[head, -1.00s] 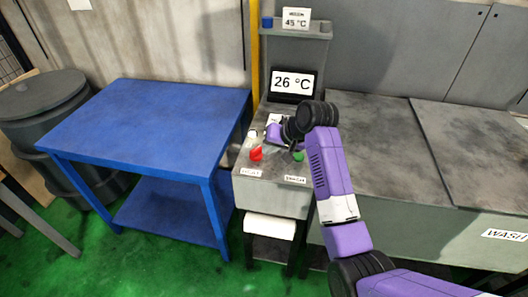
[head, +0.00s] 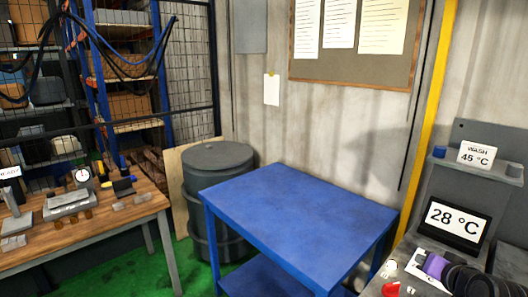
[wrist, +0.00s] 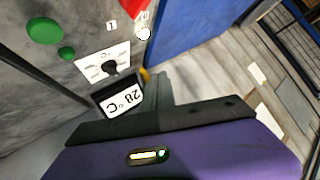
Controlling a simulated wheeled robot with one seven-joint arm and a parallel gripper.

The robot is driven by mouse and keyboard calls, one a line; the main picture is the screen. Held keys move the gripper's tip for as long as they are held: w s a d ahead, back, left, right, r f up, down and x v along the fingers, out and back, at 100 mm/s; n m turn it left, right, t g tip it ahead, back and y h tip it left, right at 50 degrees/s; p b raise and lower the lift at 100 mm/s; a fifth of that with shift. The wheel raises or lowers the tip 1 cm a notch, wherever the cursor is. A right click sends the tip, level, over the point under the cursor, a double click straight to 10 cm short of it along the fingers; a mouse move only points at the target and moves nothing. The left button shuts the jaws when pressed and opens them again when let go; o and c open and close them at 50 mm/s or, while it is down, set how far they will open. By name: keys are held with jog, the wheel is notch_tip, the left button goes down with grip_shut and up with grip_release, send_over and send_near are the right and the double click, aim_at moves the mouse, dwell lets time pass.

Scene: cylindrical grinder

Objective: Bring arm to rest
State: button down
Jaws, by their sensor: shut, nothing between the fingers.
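My gripper (head: 436,266) is at the lower right of the head view, a purple hand with black joints behind it, low over the control panel in front of the display. In the wrist view, its purple housing (wrist: 205,152) with a dark edge fills the bottom, and the fingertips cannot be made out. It is shut and holds nothing. The display (head: 454,224) reads 28 °C and also shows in the wrist view (wrist: 122,99), turned over. A black knob on a white dial plate (wrist: 108,66) is beside the display in the wrist view.
A red knob (head: 391,289) and a white button (head: 389,268) sit on the panel. A bare blue table (head: 295,215) stands left of it. Further left are a dark barrel (head: 218,175) and a wooden workbench (head: 85,232) with gauges. A WASH 45 °C sign (head: 478,155) stands on a shelf.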

jog(key=s+a+f+n+t+b, duration=0.1)
jog(key=s+a, duration=0.6)
jog(key=s, duration=0.9)
jog(key=s+a+f+n+t+y+b, duration=0.1)
jog(key=s+a+f+n, duration=0.2)
jog(key=s+a, duration=0.5)
jog(key=s+a+f+n+t+b, duration=0.1)
jog(key=s+a, duration=0.6)
jog(key=s, duration=1.7)
jog(key=shift+s+a+f+n+y+b, duration=0.2)
jog(key=shift+s+f+n+y+b, duration=0.15)
jog(key=shift+f+n, duration=0.45)
